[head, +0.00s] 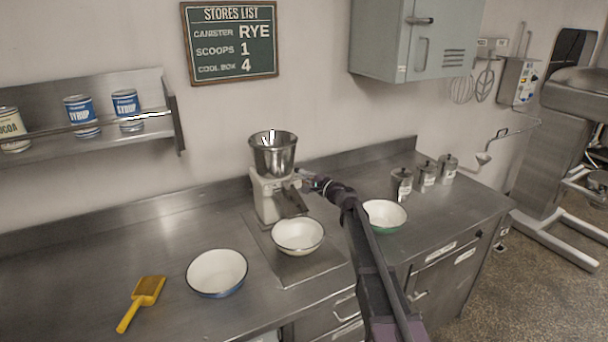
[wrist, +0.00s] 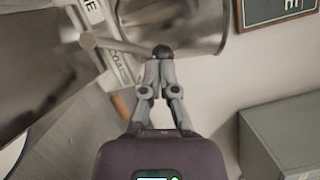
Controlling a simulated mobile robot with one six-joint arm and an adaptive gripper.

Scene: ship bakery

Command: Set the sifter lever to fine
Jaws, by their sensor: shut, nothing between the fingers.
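The sifter (head: 268,200) is a cream machine with a steel hopper (head: 273,155) and a dark chute, on the counter by the wall. In the wrist view its lever (wrist: 122,46) is a thin grey rod running from a round hub to the dark area at my fingertips. Its end is hard to tell from the tips. The rod crosses between a label ending in "E" (wrist: 91,5) and one starting "COA" (wrist: 119,76). My gripper (wrist: 161,56) is shut and empty, its tips at or touching the lever's end. In the head view my gripper (head: 308,181) is right of the sifter.
A cream bowl (head: 298,236) stands below the chute. A sign (head: 230,41) and grey cabinet (head: 412,40) hang above.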

